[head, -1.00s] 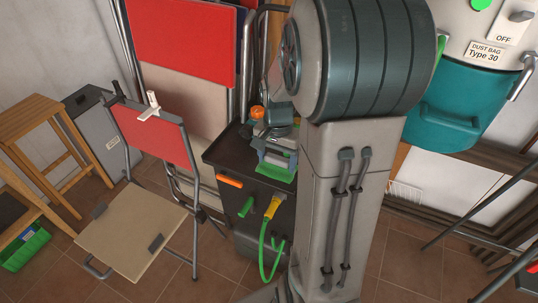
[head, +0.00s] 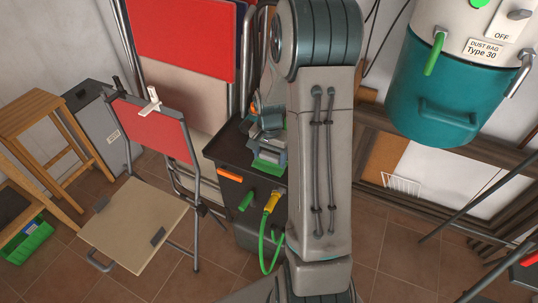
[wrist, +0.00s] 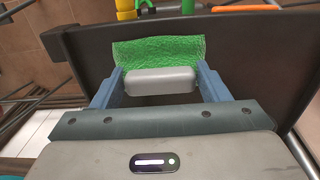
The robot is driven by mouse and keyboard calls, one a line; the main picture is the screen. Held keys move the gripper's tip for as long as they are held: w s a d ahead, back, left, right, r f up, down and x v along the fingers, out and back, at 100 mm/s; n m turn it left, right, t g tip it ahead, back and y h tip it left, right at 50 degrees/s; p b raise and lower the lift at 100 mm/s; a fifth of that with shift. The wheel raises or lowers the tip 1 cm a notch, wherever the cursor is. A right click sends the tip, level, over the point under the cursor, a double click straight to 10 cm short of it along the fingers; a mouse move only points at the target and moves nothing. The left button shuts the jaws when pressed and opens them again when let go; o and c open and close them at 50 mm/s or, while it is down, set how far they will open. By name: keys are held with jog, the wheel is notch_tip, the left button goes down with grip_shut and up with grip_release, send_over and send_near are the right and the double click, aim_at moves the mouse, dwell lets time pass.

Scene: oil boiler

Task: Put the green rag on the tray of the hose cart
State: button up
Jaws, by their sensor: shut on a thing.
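The green rag (head: 268,166) is held by my gripper (head: 268,157) over the black top tray (head: 228,148) of the hose cart. In the wrist view the rag (wrist: 160,52) spreads flat between and beyond the blue-grey fingers of my gripper (wrist: 160,74), which is shut on it. The dark tray (wrist: 85,58) lies below and around the rag there. I cannot tell whether the rag touches the tray. My arm hides the cart's right side in the head view.
A green hose with a yellow fitting (head: 271,202) and an orange handle (head: 230,175) are on the cart's front. A folding chair (head: 135,222) stands to the left, a wooden stool (head: 45,125) beyond it. A teal dust-collector drum (head: 435,100) is at the right.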

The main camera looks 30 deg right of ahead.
aim_at(270, 155)
jog(key=shift+f, duration=0.2)
jog(key=o, duration=1)
jog(key=shift+c, duration=0.2)
notch_tip(270, 155, up, 12)
jog(key=b, duration=0.1)
jog(key=s+a+r+n+t, duration=0.1)
jog(key=s+a+r+n, duration=0.2)
jog(key=s, duration=0.6)
jog(key=s+a+r+n+t, duration=0.2)
jog(key=s+a+r+n, duration=0.1)
jog(key=s+a+n, duration=0.4)
jog(key=s+a, duration=0.2)
jog(key=a, duration=0.1)
jog(key=shift+s, duration=0.25)
jog(key=shift+a, duration=0.1)
